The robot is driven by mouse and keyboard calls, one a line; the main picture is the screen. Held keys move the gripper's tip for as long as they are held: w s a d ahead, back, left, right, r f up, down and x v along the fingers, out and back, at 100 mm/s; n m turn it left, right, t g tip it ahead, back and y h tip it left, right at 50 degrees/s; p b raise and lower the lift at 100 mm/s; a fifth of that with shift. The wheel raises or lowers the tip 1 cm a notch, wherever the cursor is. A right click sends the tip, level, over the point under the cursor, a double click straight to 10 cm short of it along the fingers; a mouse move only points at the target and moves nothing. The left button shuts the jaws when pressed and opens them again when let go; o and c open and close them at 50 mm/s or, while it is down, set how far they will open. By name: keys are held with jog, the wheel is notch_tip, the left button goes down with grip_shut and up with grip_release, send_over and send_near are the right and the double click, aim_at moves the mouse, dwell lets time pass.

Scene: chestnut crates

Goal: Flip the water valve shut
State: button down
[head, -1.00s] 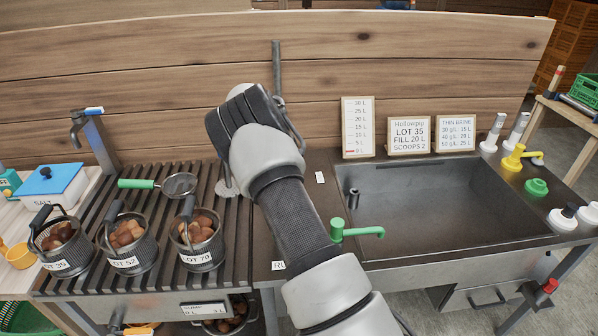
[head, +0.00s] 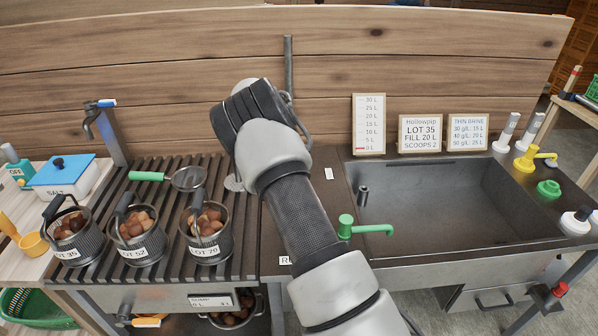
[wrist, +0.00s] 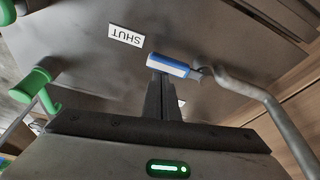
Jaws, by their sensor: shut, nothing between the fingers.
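In the wrist view the valve handle (wrist: 172,66), blue with a white stripe, sticks out sideways from a grey pipe (wrist: 265,105). A white label reading SHUT (wrist: 126,35) lies on the counter near the handle's free end. My gripper (wrist: 165,86) is shut and empty, with its fingertips right at the handle's near side; I cannot tell if they touch it. In the head view my arm hides the handle and fingertips. The upper pipe (head: 288,65) shows against the wall, and a small white label (head: 329,174) lies right of my wrist.
A green tap (head: 364,227) stands at the front left of the sink (head: 450,163). Baskets of chestnuts, including the LOT 70 one (head: 206,238), stand on the slatted rack left of my arm. Sign boards, including the LOT 35 board (head: 420,134), stand behind the sink.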

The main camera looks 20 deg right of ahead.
jog(key=shift+a, duration=0.2)
jog(key=d, duration=0.2)
jog(key=s+d, duration=0.1)
jog(key=d, duration=0.1)
jog(key=shift+b, duration=0.35)
jog(key=p+v, duration=0.1)
jog(key=v, duration=0.9)
jog(key=shift+w, duration=0.3)
jog(key=shift+d, duration=0.15)
